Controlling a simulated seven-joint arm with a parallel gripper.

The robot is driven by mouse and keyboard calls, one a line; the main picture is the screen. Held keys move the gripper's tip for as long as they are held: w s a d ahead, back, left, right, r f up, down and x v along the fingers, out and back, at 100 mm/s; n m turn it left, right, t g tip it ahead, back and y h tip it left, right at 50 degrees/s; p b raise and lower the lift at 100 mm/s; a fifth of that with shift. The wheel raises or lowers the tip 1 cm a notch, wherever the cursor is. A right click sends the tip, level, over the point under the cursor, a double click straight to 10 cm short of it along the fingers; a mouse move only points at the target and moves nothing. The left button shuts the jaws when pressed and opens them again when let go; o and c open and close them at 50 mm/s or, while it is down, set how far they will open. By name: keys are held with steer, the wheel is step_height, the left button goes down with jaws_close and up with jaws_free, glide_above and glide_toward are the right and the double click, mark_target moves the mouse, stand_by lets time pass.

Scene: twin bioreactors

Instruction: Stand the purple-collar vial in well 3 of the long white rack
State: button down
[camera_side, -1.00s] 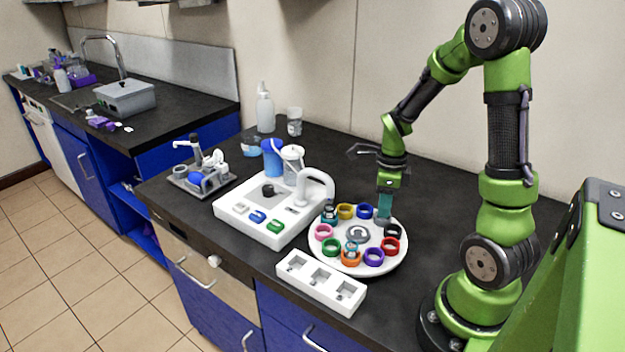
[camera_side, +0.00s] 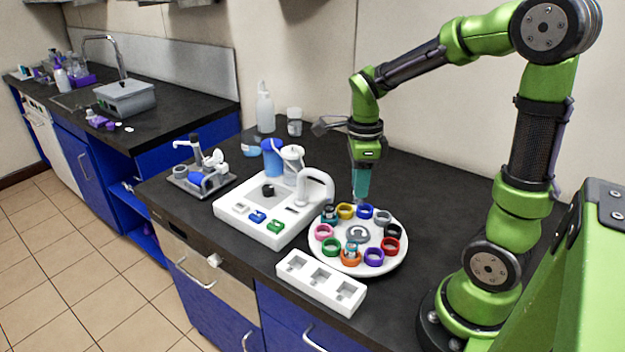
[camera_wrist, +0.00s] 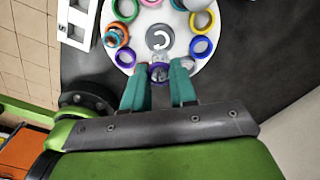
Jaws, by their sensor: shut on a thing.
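My gripper (camera_side: 361,190) is above the far side of the round white carousel (camera_side: 357,262). In the wrist view its two teal fingers (camera_wrist: 160,84) are shut on a small vial with a purple collar (camera_wrist: 159,72). In the side view the fingers mostly hide this vial. The long white rack (camera_side: 320,283) lies in front of the carousel near the counter edge. Its three square wells look empty, and I cannot read any numbers on them. Part of the rack shows at the top left of the wrist view (camera_wrist: 77,22).
The carousel carries a circle of coloured rings. Vials stand in the orange ring (camera_side: 350,259) and the teal ring (camera_side: 329,213). A white device (camera_side: 265,222) with coloured blocks, a blue cup (camera_side: 272,158) and a white bottle (camera_side: 265,112) stand left and behind. The dark counter right of the carousel is clear.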

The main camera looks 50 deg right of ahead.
mark_target(321, 263)
steer(key=a+f+n, duration=0.3)
steer(key=a+n, duration=0.4)
steer(key=a, duration=0.8)
steer(key=f, duration=0.7)
steer(key=shift+s+f, duration=0.25)
steer(key=shift+s, duration=0.15)
steer(key=shift+f, duration=0.25)
steer(key=shift+f, duration=0.1)
steer(key=c, duration=0.9)
jaws_free()
